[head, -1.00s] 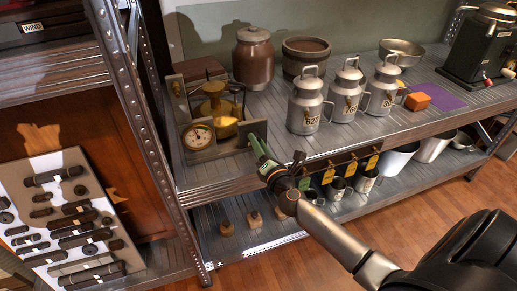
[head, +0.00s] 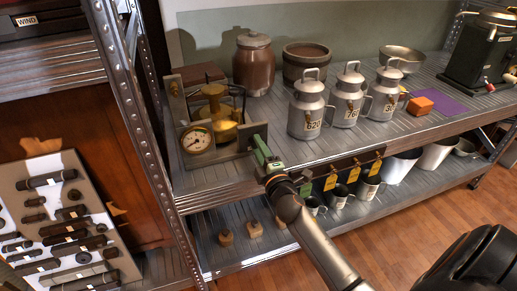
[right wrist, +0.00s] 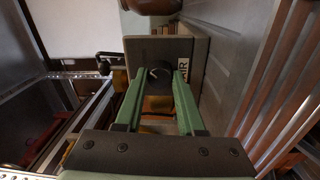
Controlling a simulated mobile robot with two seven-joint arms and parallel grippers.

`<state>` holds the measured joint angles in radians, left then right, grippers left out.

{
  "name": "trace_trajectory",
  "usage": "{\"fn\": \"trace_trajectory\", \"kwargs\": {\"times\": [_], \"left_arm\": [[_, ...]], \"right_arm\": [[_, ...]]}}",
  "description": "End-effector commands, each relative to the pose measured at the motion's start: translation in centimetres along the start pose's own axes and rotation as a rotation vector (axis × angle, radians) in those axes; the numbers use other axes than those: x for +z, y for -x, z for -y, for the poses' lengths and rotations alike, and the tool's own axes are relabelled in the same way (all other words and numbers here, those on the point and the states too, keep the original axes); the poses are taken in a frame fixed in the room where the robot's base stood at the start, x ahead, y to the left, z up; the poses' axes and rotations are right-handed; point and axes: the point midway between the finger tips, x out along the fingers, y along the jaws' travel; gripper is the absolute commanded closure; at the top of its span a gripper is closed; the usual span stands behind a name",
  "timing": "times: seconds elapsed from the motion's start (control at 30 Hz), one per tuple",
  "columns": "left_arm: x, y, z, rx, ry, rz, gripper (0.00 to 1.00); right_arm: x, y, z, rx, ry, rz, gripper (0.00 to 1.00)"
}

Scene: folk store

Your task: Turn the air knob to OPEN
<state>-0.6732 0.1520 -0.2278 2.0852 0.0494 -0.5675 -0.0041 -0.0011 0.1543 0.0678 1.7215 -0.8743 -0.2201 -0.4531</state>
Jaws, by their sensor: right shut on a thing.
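The black air knob (right wrist: 158,78) sits on a small grey panel (right wrist: 155,52) with an AIR label (right wrist: 183,68) at its right. A pale mark shows on the knob's face; OPEN is not readable here. My right gripper (right wrist: 157,82) has its two green fingers on either side of the knob, shut on it. In the head view the right gripper (head: 263,152) reaches the panel (head: 254,134) beside the brass device (head: 217,112) with a round gauge (head: 197,140); it hides the knob there. My left gripper is not in view.
Metal cans (head: 307,105), a brown jar (head: 253,65) and an orange block (head: 420,105) stand on the same shelf. Mugs (head: 368,188) and yellow tags (head: 331,180) are below the shelf edge. A metal upright (head: 140,125) stands at the left.

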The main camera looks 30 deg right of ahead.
Motion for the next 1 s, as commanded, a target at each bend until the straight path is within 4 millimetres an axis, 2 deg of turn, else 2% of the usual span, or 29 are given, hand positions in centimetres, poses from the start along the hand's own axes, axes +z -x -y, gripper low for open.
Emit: {"fn": "trace_trajectory", "kwargs": {"times": [0.3,0.77,0.8,1.0], "left_arm": [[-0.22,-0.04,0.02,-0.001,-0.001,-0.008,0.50],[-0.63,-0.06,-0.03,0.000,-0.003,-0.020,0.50],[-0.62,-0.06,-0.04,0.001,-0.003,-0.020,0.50],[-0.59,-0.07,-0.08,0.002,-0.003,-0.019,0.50]], "right_arm": [[-0.08,-0.03,-0.08,0.003,-0.096,0.002,1.00],[-0.09,-0.04,-0.11,0.003,-0.108,0.003,1.00],[-0.09,-0.04,-0.11,0.003,-0.108,0.003,0.60],[-0.07,-0.02,-0.07,0.002,-0.106,0.003,0.37]]}}
